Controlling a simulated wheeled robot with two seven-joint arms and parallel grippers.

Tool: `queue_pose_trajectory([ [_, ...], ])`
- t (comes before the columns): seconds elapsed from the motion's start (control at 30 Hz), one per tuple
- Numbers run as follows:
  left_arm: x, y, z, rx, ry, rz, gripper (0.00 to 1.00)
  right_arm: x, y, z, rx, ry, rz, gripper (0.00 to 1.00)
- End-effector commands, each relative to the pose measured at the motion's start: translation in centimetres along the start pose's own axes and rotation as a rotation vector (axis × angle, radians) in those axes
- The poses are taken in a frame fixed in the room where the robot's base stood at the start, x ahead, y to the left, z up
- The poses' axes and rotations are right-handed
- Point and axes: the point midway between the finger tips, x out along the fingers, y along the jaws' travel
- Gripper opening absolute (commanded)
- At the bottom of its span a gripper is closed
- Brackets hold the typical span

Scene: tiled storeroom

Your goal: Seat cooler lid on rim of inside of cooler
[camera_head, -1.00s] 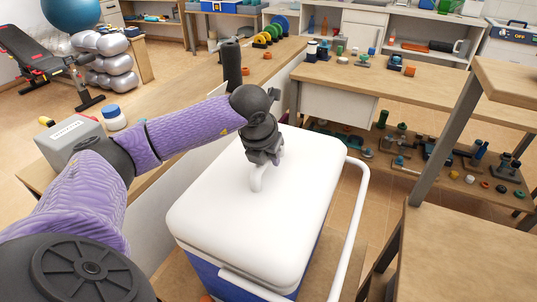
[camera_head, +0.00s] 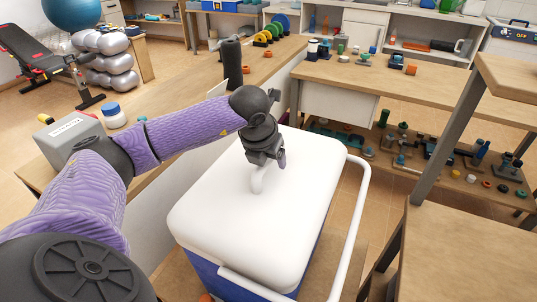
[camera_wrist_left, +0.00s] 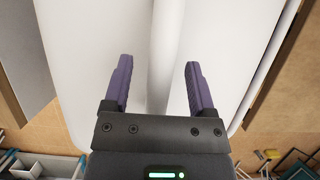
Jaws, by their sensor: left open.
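The white cooler lid (camera_head: 255,215) lies on top of the blue cooler (camera_head: 205,276) in the head view and covers its opening. A white loop handle (camera_head: 258,181) rises from the lid. My left gripper (camera_head: 270,165) is just above and at this handle. In the left wrist view its two purple fingers (camera_wrist_left: 159,85) are spread apart, with the handle (camera_wrist_left: 163,50) running between them and not clamped. The lid also fills the left wrist view (camera_wrist_left: 210,40). Whether the lid sits fully down on the rim all round cannot be told. My right gripper does not show.
A white bail handle (camera_head: 350,235) stands along the cooler's right side. A wooden bench (camera_head: 150,150) with a grey box (camera_head: 72,137) is on the left. A wooden table (camera_head: 460,250) is at the right, with floor between it and the cooler.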

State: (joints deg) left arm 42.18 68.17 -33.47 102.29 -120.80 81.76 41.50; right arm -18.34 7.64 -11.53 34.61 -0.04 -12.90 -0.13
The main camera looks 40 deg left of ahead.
Motion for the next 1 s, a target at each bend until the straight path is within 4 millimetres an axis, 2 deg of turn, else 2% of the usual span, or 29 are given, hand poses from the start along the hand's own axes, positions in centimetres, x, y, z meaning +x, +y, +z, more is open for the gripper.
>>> queue_pose_trajectory([
  [0.03, -1.8, 0.1, 0.3, 0.000, -0.009, 0.001, 0.73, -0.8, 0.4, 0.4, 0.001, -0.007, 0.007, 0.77],
  [0.1, -3.9, 0.1, 0.3, 0.002, -0.010, 0.001, 0.73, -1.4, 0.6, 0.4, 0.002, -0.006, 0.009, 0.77],
  [0.2, -6.5, 0.1, 0.3, 0.002, -0.009, 0.000, 0.73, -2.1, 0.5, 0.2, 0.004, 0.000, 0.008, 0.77],
  [0.33, -8.9, 0.1, 0.2, 0.001, -0.008, 0.000, 0.73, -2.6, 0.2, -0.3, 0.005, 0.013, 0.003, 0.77],
  [0.43, -9.6, 0.1, 0.1, 0.000, -0.006, 0.000, 0.73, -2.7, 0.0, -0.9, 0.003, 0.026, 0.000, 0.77],
  [0.6, -9.7, 0.0, 0.1, 0.000, -0.004, 0.001, 0.73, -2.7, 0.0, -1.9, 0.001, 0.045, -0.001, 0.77],
  [1.0, -9.7, 0.0, 0.1, 0.000, -0.004, 0.000, 0.73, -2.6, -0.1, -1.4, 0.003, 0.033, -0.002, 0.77],
])
